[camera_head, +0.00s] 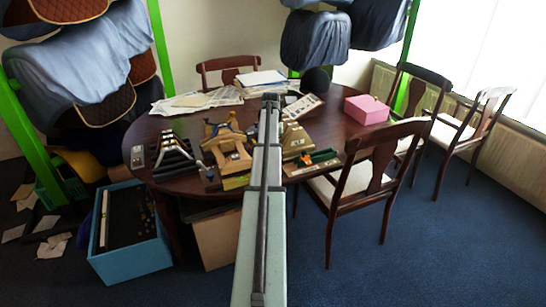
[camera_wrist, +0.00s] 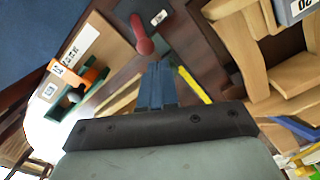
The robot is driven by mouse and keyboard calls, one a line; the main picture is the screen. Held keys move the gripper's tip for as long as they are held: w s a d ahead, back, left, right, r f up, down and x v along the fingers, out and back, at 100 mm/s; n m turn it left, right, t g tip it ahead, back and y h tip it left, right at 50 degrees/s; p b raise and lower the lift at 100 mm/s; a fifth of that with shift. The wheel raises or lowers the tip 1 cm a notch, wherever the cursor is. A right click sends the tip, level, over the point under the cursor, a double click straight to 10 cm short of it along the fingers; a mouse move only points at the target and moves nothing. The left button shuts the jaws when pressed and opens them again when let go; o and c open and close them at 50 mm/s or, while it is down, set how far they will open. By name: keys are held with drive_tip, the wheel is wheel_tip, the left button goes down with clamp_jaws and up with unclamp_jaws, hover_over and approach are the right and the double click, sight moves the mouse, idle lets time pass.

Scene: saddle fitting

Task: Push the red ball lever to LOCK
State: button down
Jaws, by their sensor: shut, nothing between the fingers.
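A red knob-ended piece (camera_wrist: 143,36), which looks like the red ball lever, shows at the top middle of the wrist view, on a dark brown surface. A small white label (camera_wrist: 159,17) lies beside it, too small to read. My gripper (camera_wrist: 155,68) is shut and empty, its blue-grey fingertips a little below the red knob in the picture. A gap shows between them. In the head view my gripper (camera_head: 271,100) reaches over the table, and my arm hides what lies behind it; I cannot make out the red lever there.
A board with orange and green parts (camera_head: 318,158) lies right of my arm on the table (camera_head: 330,120); it also shows in the wrist view (camera_wrist: 82,85). Wooden saddle frames (camera_head: 228,148) stand at left, close by in the wrist view (camera_wrist: 255,50). A pink box (camera_head: 366,110) stands farther right.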

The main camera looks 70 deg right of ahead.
drive_tip(key=shift+f, duration=0.55)
drive_tip(key=shift+r, duration=0.3)
idle(0.5)
